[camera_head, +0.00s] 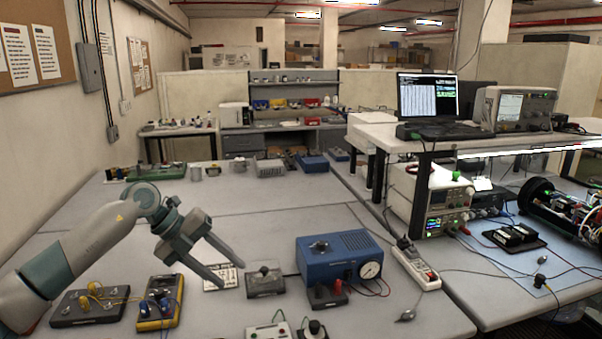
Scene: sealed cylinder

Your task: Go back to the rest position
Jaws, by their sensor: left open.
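My left arm comes in from the left over the grey table. My left gripper (228,265) is open, with its two fingers apart and pointing right and down. My right gripper is not in this view. No sealed cylinder can be made out for certain; a dark cylinder with exposed boards and wires (562,207) lies at the right edge, away from my left gripper.
A yellow meter (160,302) and a dark board with yellow leads (90,305) lie below my left arm. A small grey box (265,281) lies near the fingers. A power strip (416,268) is right of the blue box. The table's middle behind the gripper (290,205) is clear.

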